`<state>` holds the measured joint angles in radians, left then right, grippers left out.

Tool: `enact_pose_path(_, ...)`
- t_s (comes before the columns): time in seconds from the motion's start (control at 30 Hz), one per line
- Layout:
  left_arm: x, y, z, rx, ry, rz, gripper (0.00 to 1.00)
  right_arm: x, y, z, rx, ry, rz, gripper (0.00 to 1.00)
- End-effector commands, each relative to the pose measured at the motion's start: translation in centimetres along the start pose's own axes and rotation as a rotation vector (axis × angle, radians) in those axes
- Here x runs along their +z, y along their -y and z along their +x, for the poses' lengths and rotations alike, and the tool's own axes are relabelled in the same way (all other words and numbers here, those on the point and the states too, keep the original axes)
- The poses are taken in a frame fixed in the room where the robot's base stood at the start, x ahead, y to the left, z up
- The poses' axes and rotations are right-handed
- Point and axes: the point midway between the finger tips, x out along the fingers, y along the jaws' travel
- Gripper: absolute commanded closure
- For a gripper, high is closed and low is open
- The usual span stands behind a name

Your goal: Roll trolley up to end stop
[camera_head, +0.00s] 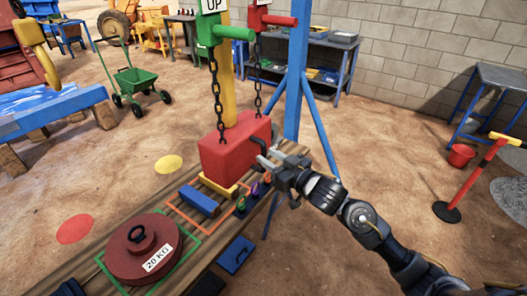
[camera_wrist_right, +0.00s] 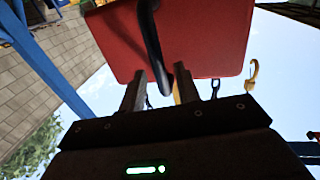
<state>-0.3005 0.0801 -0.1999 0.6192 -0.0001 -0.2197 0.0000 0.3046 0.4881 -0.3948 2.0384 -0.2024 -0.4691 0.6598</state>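No trolley or end stop can be made out for certain; the tops of the chains are cut off. A red block (camera_head: 235,148) with a black handle (camera_wrist_right: 152,40) is at the bench's far end, by two chains (camera_head: 215,92). It seems to be over a yellow piece (camera_head: 220,187); contact is unclear. My right gripper (camera_head: 267,154) is at the block's right side. In the right wrist view its fingers (camera_wrist_right: 160,90) stand apart, with the handle's lower end between them and the red block (camera_wrist_right: 200,45) beyond. My left gripper is not clearly visible.
Green (camera_head: 236,33) and red (camera_head: 282,20) handles hang above. The wooden bench (camera_head: 197,250) holds a 20 KG weight (camera_head: 130,252), a blue bar (camera_head: 199,201) and small coloured rings. A blue post (camera_head: 297,75) stands behind. A red-yellow barrier (camera_head: 480,172) stands right; sandy floor lies between.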

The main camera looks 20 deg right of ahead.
Motion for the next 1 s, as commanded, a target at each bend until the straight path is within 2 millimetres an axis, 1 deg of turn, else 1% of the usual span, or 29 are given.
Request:
enact_pose_path(0.03, -0.1, 0.0, -0.3, 0.0, -0.001, 0.0, 1.0, -0.2, 0.0, 0.8, -0.001, -0.001, 0.001, 0.68)
enact_pose_path(0.2, -0.1, 0.1, -0.5, 0.0, -0.001, 0.0, 1.0, -0.1, 0.0, 2.3, 0.0, 0.0, 0.001, 0.68)
enact_pose_path(0.33, -0.1, 0.1, -0.6, -0.001, -0.001, 0.0, 1.0, 0.0, 0.0, 2.6, 0.0, 0.001, -0.001, 0.68)
enact_pose_path(0.53, -0.2, 0.1, -0.5, -0.001, -0.001, 0.0, 1.0, 0.1, 0.0, 2.6, 0.0, 0.0, -0.001, 0.68)
enact_pose_path(0.57, -0.2, 0.1, -0.5, -0.001, -0.001, 0.0, 1.0, 0.1, 0.0, 2.6, 0.0, 0.0, -0.001, 0.69)
enact_pose_path(0.8, -0.2, 0.1, -0.5, 0.0, -0.002, 0.0, 1.0, 0.1, 0.0, 2.6, 0.0, 0.0, -0.001, 1.0)
enact_pose_path(1.0, -0.2, 0.0, -0.5, 0.0, -0.002, 0.0, 1.0, 0.0, 0.0, 2.6, 0.0, 0.0, 0.0, 1.0)
